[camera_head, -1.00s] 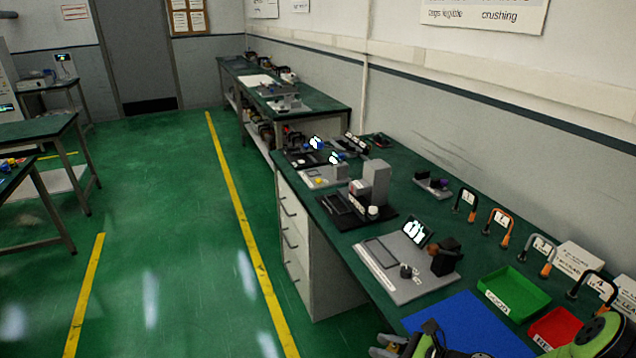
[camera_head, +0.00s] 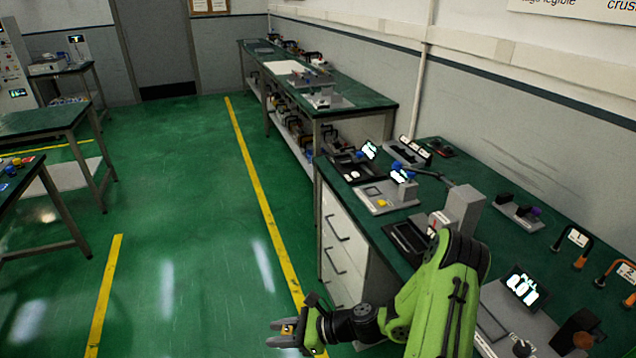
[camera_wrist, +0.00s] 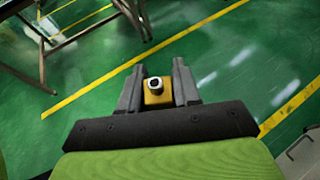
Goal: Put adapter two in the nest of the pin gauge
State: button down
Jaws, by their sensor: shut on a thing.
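My gripper (camera_head: 286,333) is held out over the green floor, left of the bench. In the wrist view my gripper (camera_wrist: 157,92) is shut on a small yellow-orange adapter (camera_wrist: 154,98) with a round silver end and dark centre. The adapter (camera_head: 287,329) shows small between the fingers in the head view. I cannot read a number on it. I cannot tell which bench device is the pin gauge. One grey device (camera_head: 376,201) has a lit screen, a blue part and a yellow spot. A grey device (camera_head: 490,309) with a lit screen stands nearer, partly cut off.
The green bench top (camera_head: 400,235) runs along the wall at right. A black-based device (camera_head: 405,240) with a grey column stands between the screened devices, partly behind my arm. A dark tray (camera_head: 350,168) lies farther back. The floor left of the drawers is clear.

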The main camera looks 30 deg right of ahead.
aim_at(372, 192)
jog(key=i+z, duration=0.15)
jog(key=i, duration=0.35)
jog(key=i+j+z, duration=0.15)
jog(key=i, duration=0.35)
jog(key=i+j+z, duration=0.15)
jog(key=i, duration=0.3)
jog(key=i+j+z, duration=0.15)
jog(key=i+z, duration=0.25)
jog(key=i+j+z, duration=0.15)
jog(key=z, duration=0.25)
jog(key=i+j+z, duration=0.2)
jog(key=j+z, duration=0.2)
jog(key=i+j+z, duration=0.2)
jog(key=j+z, duration=0.2)
jog(key=i+j+z, duration=0.1)
jog(key=j+z, duration=0.3)
